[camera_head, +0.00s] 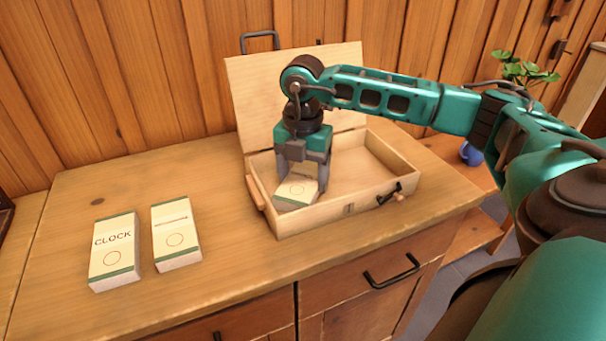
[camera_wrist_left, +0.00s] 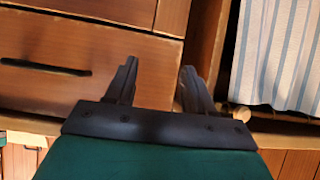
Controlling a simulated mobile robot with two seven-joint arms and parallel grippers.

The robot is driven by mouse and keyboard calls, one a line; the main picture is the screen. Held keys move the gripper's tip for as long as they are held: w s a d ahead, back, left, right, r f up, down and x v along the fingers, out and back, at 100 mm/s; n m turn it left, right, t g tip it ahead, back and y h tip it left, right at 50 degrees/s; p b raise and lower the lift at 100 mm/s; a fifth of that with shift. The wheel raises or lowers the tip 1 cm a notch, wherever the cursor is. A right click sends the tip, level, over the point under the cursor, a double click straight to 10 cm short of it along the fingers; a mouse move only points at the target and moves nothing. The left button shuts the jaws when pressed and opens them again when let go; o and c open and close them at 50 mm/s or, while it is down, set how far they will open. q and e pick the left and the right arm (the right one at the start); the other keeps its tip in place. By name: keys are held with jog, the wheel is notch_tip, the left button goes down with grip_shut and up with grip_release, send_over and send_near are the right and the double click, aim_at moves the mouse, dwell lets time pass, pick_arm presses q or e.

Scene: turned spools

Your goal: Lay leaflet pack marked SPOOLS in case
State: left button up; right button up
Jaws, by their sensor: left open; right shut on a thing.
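The open wooden case (camera_head: 345,208) stands on the cabinet top, its lid raised at the back. My right gripper (camera_head: 302,172) reaches down into the left part of the case and is shut on a white leaflet pack (camera_head: 295,192) with a green band and a circle. The pack sits tilted within the case walls; its printed word is mostly hidden by the fingers, so I cannot read it. My left gripper (camera_wrist_left: 158,85) shows only in the left wrist view, open and empty in front of wooden drawers.
A pack marked CLOCK (camera_head: 113,250) and another pack (camera_head: 175,234) with unreadable print lie on the left of the cabinet top (camera_head: 235,290). The right part of the case is empty. A blue mug (camera_head: 471,154) and a plant (camera_head: 524,68) are at the right. A striped cloth (camera_wrist_left: 280,55) hangs near my left gripper.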

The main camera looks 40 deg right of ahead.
aim_at(303, 179)
pick_arm(q)
jog(key=shift+r, duration=0.15)
pick_arm(e)
jog(key=shift+f, duration=0.15)
pick_arm(q)
jog(key=shift+f, duration=0.2)
pick_arm(e)
jog(key=o, duration=1.1)
pick_arm(q)
jog(key=shift+s+a+r+p, duration=0.2)
jog(key=shift+s+a+p, duration=0.2)
jog(key=shift+p, duration=0.55)
pick_arm(e)
notch_tip(303, 179, up, 12)
jog(key=shift+r, duration=0.25)
pick_arm(q)
jog(key=shift+w+r, duration=0.15)
jog(key=shift+r, duration=0.05)
